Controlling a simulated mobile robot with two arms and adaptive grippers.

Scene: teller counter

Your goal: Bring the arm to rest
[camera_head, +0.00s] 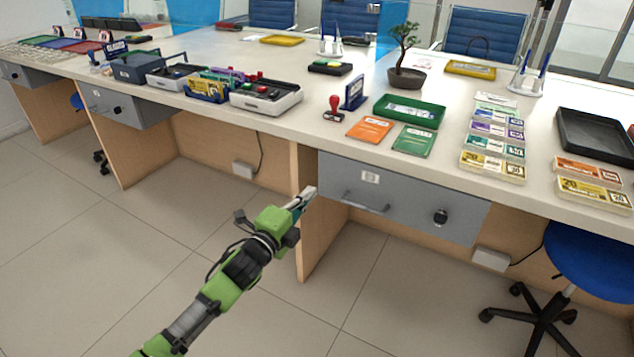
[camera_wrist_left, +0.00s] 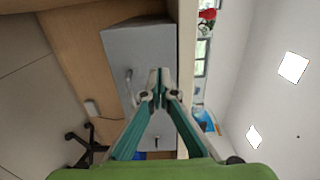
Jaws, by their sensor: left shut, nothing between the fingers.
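My left arm, green and black, reaches up from the bottom of the head view. Its left gripper (camera_head: 306,195) is in front of the counter, beside the left edge of a grey drawer (camera_head: 410,212) with a metal handle and a round black lock. The left gripper is shut and empty. In the left wrist view its fingertips (camera_wrist_left: 158,88) meet in front of the drawer face (camera_wrist_left: 150,50). I cannot tell whether they touch the drawer. My right gripper is in neither view.
The white counter (camera_head: 300,125) holds a green tray (camera_head: 409,111), a red stamp (camera_head: 334,106), a bonsai (camera_head: 405,60), banknote stacks (camera_head: 494,150) and a black tray (camera_head: 598,133). A blue swivel chair (camera_head: 590,262) stands at lower right. The tiled floor (camera_head: 90,270) is clear at left.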

